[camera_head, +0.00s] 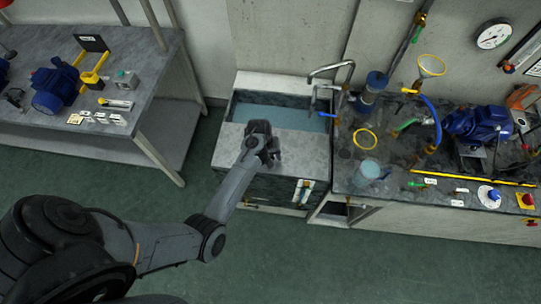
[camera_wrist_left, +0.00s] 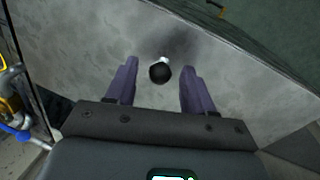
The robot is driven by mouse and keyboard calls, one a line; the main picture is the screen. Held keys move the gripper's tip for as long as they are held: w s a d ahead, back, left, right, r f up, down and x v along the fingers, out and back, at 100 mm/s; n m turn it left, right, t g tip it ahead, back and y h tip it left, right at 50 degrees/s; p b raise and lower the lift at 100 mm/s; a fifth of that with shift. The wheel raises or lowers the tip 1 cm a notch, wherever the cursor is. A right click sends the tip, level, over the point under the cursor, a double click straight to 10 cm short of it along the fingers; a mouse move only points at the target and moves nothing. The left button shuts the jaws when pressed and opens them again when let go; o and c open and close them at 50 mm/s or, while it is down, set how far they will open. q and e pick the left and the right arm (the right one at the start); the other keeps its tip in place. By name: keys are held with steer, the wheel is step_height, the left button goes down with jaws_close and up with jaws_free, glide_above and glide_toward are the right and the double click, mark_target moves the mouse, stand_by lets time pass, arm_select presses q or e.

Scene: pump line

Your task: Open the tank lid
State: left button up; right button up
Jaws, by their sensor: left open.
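The tank (camera_head: 236,104) stands at the centre back, with blue water showing in its rear part. A flat grey lid (camera_head: 305,150) covers the front part. In the left wrist view the lid (camera_wrist_left: 75,55) fills most of the picture, and a round black knob (camera_wrist_left: 160,72) stands on it. My left gripper (camera_head: 270,158) is over the lid. In the wrist view its two fingers (camera_wrist_left: 159,85) are apart, one on each side of the knob, with visible gaps. I cannot tell how far above the lid the fingertips are. My right gripper is not in view.
A tap (camera_head: 335,70) reaches over the water. A left table (camera_head: 150,75) carries another blue pump (camera_head: 55,85). The green floor in front is clear.

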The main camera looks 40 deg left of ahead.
arm_select(q)
steer(key=shift+c, duration=0.2)
jaws_close()
